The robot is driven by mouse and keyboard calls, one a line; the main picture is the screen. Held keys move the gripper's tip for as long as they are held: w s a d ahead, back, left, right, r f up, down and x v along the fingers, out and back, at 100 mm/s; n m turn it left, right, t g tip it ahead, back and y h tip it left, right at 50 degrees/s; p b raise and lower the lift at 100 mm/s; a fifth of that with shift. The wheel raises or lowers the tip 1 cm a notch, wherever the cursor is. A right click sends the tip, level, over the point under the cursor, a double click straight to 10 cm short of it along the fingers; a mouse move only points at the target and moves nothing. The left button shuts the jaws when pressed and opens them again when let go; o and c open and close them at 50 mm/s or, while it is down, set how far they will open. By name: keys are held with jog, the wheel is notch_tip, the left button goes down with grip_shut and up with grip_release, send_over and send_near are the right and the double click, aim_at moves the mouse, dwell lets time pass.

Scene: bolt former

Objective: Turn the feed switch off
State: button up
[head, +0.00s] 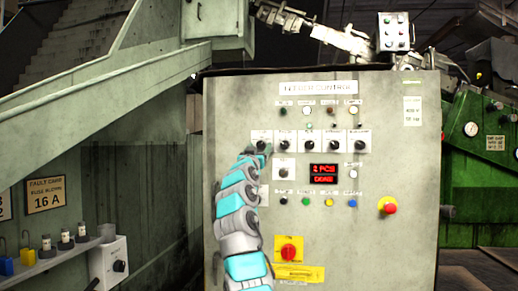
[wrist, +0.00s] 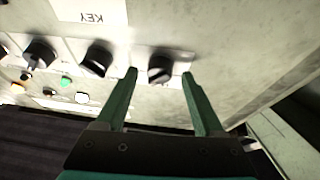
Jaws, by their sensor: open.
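A row of several black rotary switches runs across the control cabinet (head: 400,180) in the head view, on white plates whose labels are too small to read. I cannot tell by label which is the feed switch. My gripper (head: 266,151) is at the leftmost switch (head: 261,145) of that row. In the wrist view, which looks upside down, my gripper (wrist: 160,76) is open, with one green finger on each side of the end black knob (wrist: 160,67). The knob sits between the fingertips, with visible gaps. Its pointer looks slanted.
Neighbouring black knobs (wrist: 96,58) stand close beside one finger. Lower on the cabinet are a red display (head: 323,173), coloured buttons (head: 306,201), a red emergency button (head: 387,205) and a red-yellow main switch (head: 289,249). A sloping green-grey beam (head: 110,85) is at the left.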

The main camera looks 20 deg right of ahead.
grip_shut()
dwell(0.5)
